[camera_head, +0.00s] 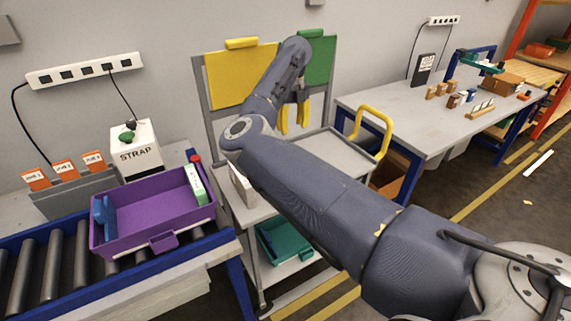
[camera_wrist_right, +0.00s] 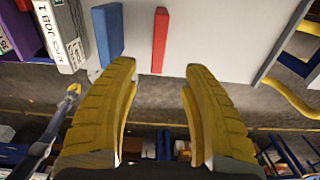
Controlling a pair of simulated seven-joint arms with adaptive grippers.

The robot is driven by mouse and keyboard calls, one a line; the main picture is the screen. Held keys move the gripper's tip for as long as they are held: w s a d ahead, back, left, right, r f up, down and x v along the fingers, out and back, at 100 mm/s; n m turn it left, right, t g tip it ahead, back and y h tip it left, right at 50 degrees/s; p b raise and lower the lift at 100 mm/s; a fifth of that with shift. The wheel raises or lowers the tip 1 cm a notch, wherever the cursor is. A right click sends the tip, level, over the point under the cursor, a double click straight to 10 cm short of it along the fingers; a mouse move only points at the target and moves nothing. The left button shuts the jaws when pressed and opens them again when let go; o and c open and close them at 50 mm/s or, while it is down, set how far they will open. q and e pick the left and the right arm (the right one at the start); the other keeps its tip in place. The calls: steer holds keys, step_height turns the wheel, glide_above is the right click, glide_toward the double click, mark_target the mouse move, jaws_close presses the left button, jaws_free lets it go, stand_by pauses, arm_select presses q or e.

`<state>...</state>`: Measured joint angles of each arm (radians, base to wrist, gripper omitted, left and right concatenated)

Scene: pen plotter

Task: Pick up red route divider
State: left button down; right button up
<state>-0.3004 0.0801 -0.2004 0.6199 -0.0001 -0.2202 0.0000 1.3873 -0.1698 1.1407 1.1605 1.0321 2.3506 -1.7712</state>
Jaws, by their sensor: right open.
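The red route divider (camera_wrist_right: 160,40) is a thin red bar on a pale surface in the right wrist view. It lies beyond my right gripper's fingertips, between their lines and a little left of the middle, with no contact visible. My right gripper (camera_head: 294,118) has yellow fingers, pointing down above the cart in the head view. It is open and empty, as the right wrist view (camera_wrist_right: 157,72) also shows. I cannot make out the divider in the head view, where my right arm covers part of the cart. My left gripper is not in view.
A blue bar (camera_wrist_right: 107,35) and a white lettered box (camera_wrist_right: 60,35) lie left of the divider. A purple tote (camera_head: 150,222) sits on the roller conveyor. The cart has yellow (camera_head: 240,78) and green (camera_head: 319,60) back panels. A grey workbench (camera_head: 420,115) stands right.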

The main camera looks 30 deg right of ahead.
step_height(320, 180, down, 17)
steer(key=shift+a+f, duration=0.1)
stand_by(0.8)
jaws_close()
stand_by(0.3)
